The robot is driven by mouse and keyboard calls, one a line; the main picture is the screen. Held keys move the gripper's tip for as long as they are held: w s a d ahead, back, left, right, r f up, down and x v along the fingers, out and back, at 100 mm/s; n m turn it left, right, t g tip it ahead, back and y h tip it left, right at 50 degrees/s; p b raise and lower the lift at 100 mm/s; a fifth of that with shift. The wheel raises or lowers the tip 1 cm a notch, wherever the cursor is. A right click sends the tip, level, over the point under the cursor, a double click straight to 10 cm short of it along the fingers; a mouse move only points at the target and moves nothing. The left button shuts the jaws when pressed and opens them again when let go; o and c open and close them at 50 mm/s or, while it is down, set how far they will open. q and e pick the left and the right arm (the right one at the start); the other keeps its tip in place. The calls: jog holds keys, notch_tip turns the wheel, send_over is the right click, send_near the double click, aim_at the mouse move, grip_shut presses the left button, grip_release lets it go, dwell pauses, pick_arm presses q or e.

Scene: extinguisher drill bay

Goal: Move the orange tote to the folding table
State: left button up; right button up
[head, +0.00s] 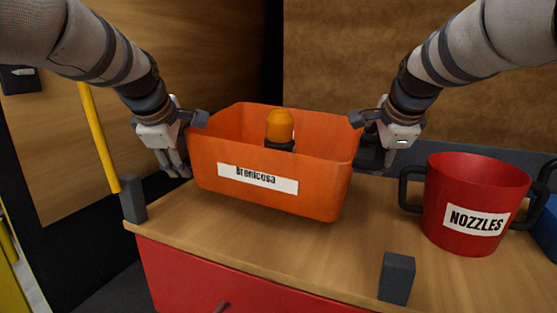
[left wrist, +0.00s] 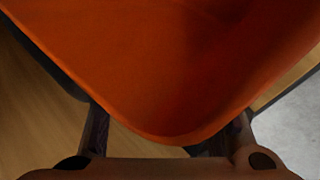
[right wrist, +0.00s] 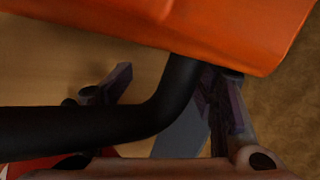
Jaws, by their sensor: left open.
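The orange tote (head: 265,205) with a white label stands on the wooden cabinet top, and an orange dome on a dark base (head: 280,127) shows inside it. My left gripper (head: 174,164) is open at the tote's left end; in the left wrist view the tote's corner (left wrist: 165,95) fills the space above the spread fingers. My right gripper (head: 375,160) is at the tote's right end. In the right wrist view its fingers are apart, with a black bar (right wrist: 100,127), seemingly a handle, passing between them below the tote (right wrist: 235,35). I cannot make out a folding table.
A red bucket labelled NOZZLES (head: 475,205) with black handles stands right of the tote, close to my right gripper. Dark grey blocks stand at the cabinet top's left corner (head: 133,200) and front edge (head: 397,278). A yellow pole (head: 99,137) is at the left.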

jog(key=v, duration=0.6)
jog(key=shift+s+a+f, duration=0.35)
jog(key=shift+s, duration=0.05)
pick_arm(q)
jog(key=s+v, duration=0.1)
jog(key=v, duration=0.5)
jog(key=shift+d+f, duration=0.3)
jog(key=shift+f, duration=0.1)
